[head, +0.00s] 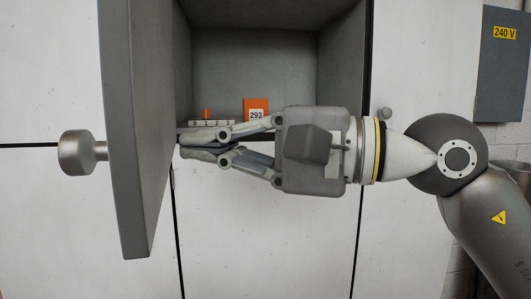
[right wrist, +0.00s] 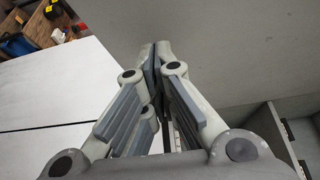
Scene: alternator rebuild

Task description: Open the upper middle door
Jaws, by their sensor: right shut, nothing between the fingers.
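The upper middle door (head: 148,90) stands swung wide open at the left of its opening, seen nearly edge-on, with its round knob (head: 75,152) on the far left side. My right gripper (head: 182,144) is shut and empty, pointing left across the front of the open compartment (head: 255,65). Its fingertips are at the door's inner face. In the right wrist view the shut fingertips (right wrist: 158,52) are against or very close to a broad grey panel (right wrist: 240,50), which looks like the door's inner face; contact is not certain. My left gripper is not in view.
Inside the compartment are an orange card marked 293 (head: 256,105), a small orange item (head: 207,114) and a numbered white strip (head: 222,124). A grey 240 V box (head: 500,70) hangs at far right.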

